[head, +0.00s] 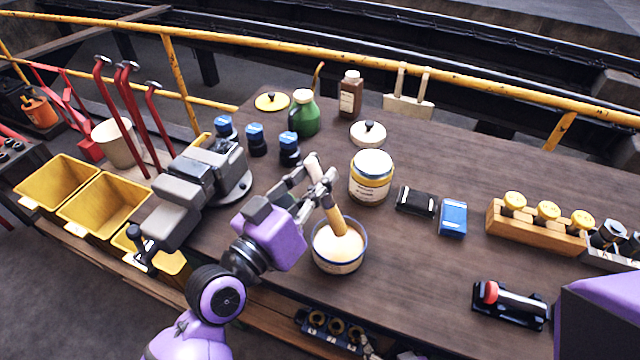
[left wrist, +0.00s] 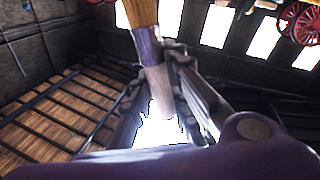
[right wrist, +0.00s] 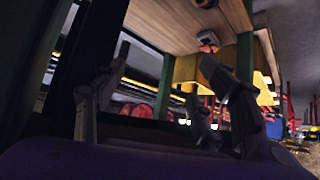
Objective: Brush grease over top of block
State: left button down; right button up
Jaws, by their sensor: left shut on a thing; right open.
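My left gripper (head: 322,190) is shut on a brush with a wooden handle (head: 340,214). The brush leans over a bowl (head: 338,264) with a blue rim and cream-coloured contents, its lower end at or in them. The brush also shows between the fingers in the left wrist view (left wrist: 149,50). A small black block (head: 415,201) and a blue block (head: 453,217) lie right of the bowl; I cannot tell which block is meant. My right gripper (right wrist: 165,105) is open and empty in the right wrist view; its fingers are outside the head view.
A labelled jar (head: 370,178) stands behind the bowl, its lid (head: 368,133) beyond. A grey vise-like fixture (head: 195,185) is at left. A wooden rack (head: 537,229) with yellow-topped pieces and a red-handled tool (head: 510,301) are at right. The table is clear between bowl and tool.

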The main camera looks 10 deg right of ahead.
aim_at(319, 170)
pick_arm(q)
jog(key=shift+r, duration=0.6)
jog(key=shift+r+p, duration=0.9)
pick_arm(e)
jog(key=shift+w+a+r, duration=0.1)
jog(key=shift+w+r, duration=0.2)
jog(key=shift+r, duration=0.25)
jog(key=shift+w+r, duration=0.3)
jog(key=shift+r, duration=0.2)
pick_arm(q)
jog(key=shift+s, duration=0.1)
